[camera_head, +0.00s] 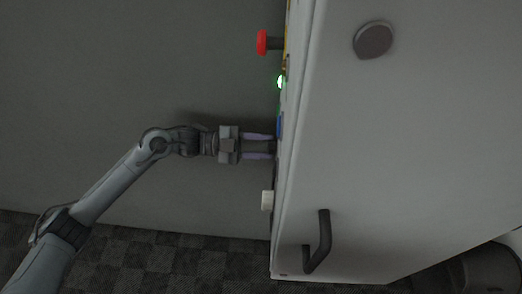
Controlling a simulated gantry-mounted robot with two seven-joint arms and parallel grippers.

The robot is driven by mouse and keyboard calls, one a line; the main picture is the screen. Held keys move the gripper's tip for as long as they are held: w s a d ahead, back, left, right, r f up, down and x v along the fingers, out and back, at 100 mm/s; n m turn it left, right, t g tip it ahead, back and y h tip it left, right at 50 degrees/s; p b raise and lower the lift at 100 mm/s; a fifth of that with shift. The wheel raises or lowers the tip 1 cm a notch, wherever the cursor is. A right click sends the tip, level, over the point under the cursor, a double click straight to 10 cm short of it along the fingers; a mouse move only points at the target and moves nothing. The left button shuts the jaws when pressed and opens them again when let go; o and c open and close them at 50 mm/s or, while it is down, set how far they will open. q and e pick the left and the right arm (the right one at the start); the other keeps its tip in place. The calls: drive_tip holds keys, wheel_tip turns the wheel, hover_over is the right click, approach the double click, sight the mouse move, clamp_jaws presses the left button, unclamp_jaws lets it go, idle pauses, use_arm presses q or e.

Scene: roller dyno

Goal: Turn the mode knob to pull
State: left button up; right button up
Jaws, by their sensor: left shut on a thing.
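My left gripper (269,146) reaches in from the left, level with the side face of the pale cabinet (400,150). Its two pale purple fingers lie one above the other and are shut on the dark mode knob (266,146), which sticks out from that face. The knob shows only as a dark strip between the fingers. The panel face is seen almost edge-on, so the knob's pointer and the pull marking cannot be read. My right gripper is not in view.
Above the gripper, a red mushroom button (263,42) and a lit green lamp (281,82) stick out from the same face. A white block-like control (267,201) sits below. Left of the panel is open room.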

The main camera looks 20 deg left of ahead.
use_arm(q)
drive_tip(key=shift+m+b, duration=0.65)
drive_tip(key=shift+m, duration=0.25)
drive_tip(key=o, duration=1)
drive_tip(key=shift+o, duration=0.2)
drive_tip(key=v, duration=1.1)
